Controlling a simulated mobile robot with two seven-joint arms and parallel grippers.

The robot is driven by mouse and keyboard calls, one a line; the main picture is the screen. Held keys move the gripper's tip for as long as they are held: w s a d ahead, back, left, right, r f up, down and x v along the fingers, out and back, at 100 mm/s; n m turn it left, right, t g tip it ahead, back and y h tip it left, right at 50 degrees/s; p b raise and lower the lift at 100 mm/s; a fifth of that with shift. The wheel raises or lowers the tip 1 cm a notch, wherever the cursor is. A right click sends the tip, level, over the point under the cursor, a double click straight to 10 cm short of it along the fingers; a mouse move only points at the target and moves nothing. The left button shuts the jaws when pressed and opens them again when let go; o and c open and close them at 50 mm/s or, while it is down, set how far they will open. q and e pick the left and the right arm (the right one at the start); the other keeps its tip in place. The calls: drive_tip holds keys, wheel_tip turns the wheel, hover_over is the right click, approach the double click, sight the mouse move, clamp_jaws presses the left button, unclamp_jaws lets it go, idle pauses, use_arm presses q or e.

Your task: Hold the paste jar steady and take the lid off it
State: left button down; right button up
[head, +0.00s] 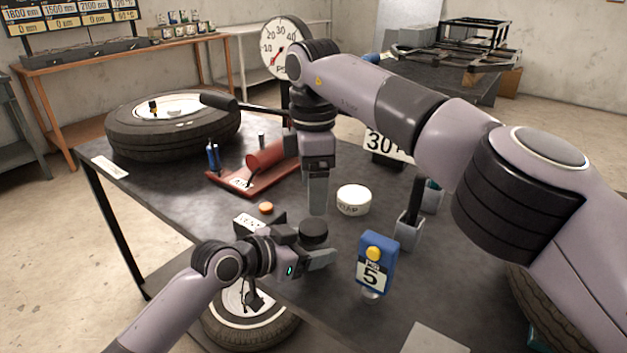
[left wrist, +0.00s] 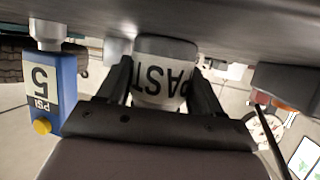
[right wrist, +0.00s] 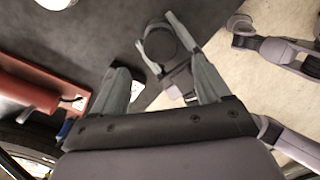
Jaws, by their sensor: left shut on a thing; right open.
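The paste jar (left wrist: 163,84) has a white label reading PAST, upside down in the left wrist view. It stands between the fingers of my left gripper (head: 318,248), which is shut on its body. Its round black lid (head: 314,228) is on top in the head view. The lid also shows in the right wrist view (right wrist: 160,44), between the left gripper's fingers. My right gripper (head: 318,208) is open and empty, pointing down above and behind the jar. Its fingers are spread in the right wrist view, with the lid beyond them.
A white soap tub (head: 353,201) stands right of the right gripper. A blue PSI gauge (head: 375,262) marked 5 stands right of the jar. A red jack (head: 262,165) and a tyre (head: 172,130) lie at the back left. An orange cap (head: 266,208) lies left of the jar.

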sight(313, 226)
wheel_tip(313, 226, down, 8)
drive_tip(key=shift+r, duration=0.25)
drive_tip(key=c, duration=1.1)
drive_tip(key=n, duration=1.3)
drive_tip(key=shift+r+n, duration=0.1)
drive_tip(key=shift+n, duration=0.2)
drive_tip(key=o, duration=1.2)
